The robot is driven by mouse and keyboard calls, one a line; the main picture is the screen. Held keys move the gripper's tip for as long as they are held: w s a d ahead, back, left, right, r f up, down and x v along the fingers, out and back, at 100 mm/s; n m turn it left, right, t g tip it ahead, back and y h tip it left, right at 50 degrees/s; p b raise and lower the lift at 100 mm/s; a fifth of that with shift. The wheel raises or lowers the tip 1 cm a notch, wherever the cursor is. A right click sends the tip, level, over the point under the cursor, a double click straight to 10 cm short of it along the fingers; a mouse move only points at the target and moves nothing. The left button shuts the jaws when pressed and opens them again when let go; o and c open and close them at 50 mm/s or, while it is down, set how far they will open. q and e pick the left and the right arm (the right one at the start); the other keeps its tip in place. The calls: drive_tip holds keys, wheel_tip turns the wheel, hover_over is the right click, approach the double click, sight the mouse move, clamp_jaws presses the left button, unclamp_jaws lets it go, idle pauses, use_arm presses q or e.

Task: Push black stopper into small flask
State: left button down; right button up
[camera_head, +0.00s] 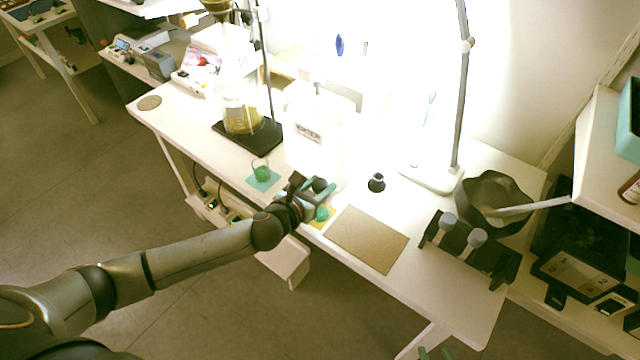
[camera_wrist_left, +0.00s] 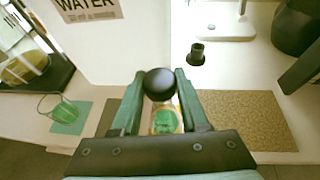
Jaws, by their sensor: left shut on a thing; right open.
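My left gripper (camera_head: 317,192) is shut on the black stopper (camera_wrist_left: 159,84), whose round head shows between the green fingers in the left wrist view. The stopper's head (camera_head: 320,184) also shows in the head view. In the head view the flask's green content (camera_head: 322,214) shows beside the fingers. The fingers hide the flask's neck, so I cannot tell whether the stopper touches it.
A white water container (camera_head: 318,150) stands close behind the gripper. A small black piece (camera_head: 377,183) stands right of it. A brown mat (camera_head: 367,238), a black rack (camera_head: 470,247) and a dark bowl (camera_head: 490,190) lie further right.

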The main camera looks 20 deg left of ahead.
use_arm(q)
drive_tip(key=shift+f, duration=0.2)
drive_tip(key=shift+c, duration=1.7)
unclamp_jaws()
drive_tip(key=shift+r, duration=0.1)
drive_tip(key=v, duration=1.2)
drive_tip(key=shift+s+p, duration=0.3)
drive_tip(key=shift+p, duration=0.15)
